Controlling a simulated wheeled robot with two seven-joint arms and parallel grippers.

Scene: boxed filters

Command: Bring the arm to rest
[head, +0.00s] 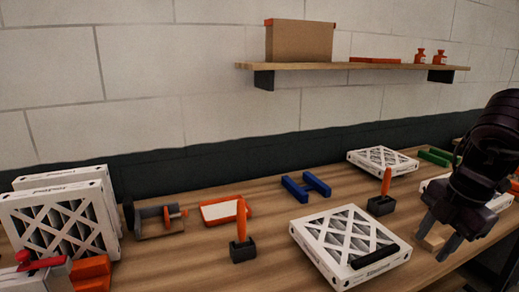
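My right gripper (438,238) comes in from the right edge, pointing down over the right front of the table, its dark fingers apart. My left gripper is not in view. White-framed filters lie on the table: one in front (348,243) with a black bar on its near edge, one farther back (381,161). Another white filter (437,184) is partly hidden behind my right gripper. Two more filters (60,227) stand upright at the left.
The wooden table (278,268) also carries a blue H-shaped part (306,186), a red-and-white box (222,211), two orange-handled tools in dark holders (242,245) (382,203), a grey clamp (155,219) and a green part (437,157). A wall shelf (350,66) holds a cardboard box (299,41).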

